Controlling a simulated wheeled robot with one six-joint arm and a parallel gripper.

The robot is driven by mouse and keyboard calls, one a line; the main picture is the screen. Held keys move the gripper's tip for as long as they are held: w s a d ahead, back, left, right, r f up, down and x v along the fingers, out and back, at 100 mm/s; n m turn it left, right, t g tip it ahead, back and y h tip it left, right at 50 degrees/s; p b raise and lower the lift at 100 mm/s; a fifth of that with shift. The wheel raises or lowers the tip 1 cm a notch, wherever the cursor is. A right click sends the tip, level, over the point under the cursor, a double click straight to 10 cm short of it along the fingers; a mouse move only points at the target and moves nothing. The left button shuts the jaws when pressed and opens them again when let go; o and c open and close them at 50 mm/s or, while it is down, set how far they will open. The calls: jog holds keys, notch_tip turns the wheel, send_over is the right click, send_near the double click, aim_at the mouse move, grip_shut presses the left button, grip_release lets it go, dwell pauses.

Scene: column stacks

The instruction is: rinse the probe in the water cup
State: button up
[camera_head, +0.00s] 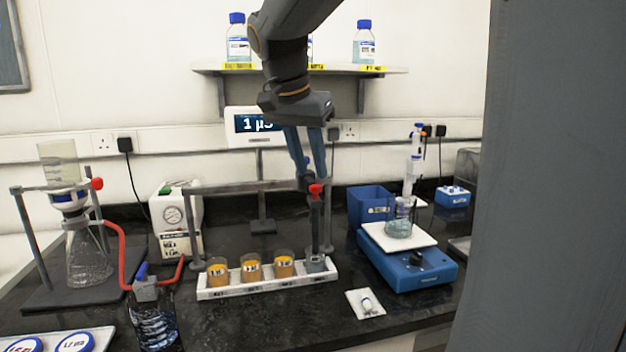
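The probe (315,228) is a dark, slim, upright rod near a red knob at the right end of a grey rail. Its lower end reaches down to the mouth of a grey-blue cup (316,265), which looks like the water cup, at the right end of a white rack. I cannot tell how deep the tip sits in it. My gripper (308,182) points down from above, its blue fingers at the probe's upper end by the red knob. The overlap hides whether the fingers are closed on the probe.
Several orange-filled beakers (251,268) stand in the white rack (240,292) left of the cup. A blue stirrer (408,268) with a beaker is at right. A meter (245,126), a filter flask (88,258) and a small white packet (366,303) are nearby.

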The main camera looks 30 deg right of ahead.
aim_at(315, 186)
jog(key=shift+x, duration=2.1)
grip_shut()
